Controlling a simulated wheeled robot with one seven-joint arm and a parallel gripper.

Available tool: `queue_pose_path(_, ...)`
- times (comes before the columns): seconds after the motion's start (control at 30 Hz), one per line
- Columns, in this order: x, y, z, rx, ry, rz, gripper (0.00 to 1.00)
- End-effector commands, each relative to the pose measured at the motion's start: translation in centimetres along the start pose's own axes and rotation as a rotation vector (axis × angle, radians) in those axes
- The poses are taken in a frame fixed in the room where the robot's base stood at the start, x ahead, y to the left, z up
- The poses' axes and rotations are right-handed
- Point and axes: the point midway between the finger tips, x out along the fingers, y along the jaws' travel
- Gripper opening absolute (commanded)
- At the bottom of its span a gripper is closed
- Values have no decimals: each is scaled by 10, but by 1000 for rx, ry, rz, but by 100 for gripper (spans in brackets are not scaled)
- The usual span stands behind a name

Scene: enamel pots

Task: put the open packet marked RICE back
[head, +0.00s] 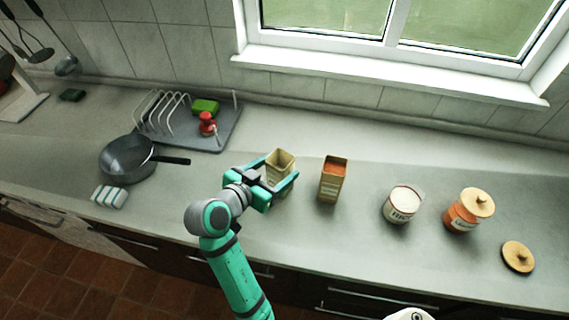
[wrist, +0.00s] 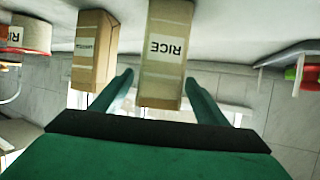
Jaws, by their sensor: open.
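The open packet marked RICE (head: 280,158) is a tall beige box on the counter, left of the middle. In the wrist view the RICE packet (wrist: 167,55) appears upside down, its label facing me. My gripper (head: 279,173) is open, with one green finger on each side of the packet; it also shows in the wrist view (wrist: 158,82). I cannot tell whether the fingers touch it. The packet's lower part is partly hidden by my gripper in the head view.
A second open packet (head: 331,184) with orange contents stands close to the right. Further right are a white pot (head: 400,206), an orange pot (head: 462,219) with a wooden lid, and a loose lid (head: 518,257). A pan (head: 127,158) and dish rack (head: 215,130) stand left.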

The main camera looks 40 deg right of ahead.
Motion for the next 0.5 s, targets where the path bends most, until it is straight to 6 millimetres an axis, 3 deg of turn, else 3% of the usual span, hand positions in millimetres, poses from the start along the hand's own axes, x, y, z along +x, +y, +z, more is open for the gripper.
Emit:
queue_pose_path(0.2, -43, -1, 0, 0, 0, -4, 67)
queue_pose_path(0.5, -70, 1, 0, 1, 0, 1, 67)
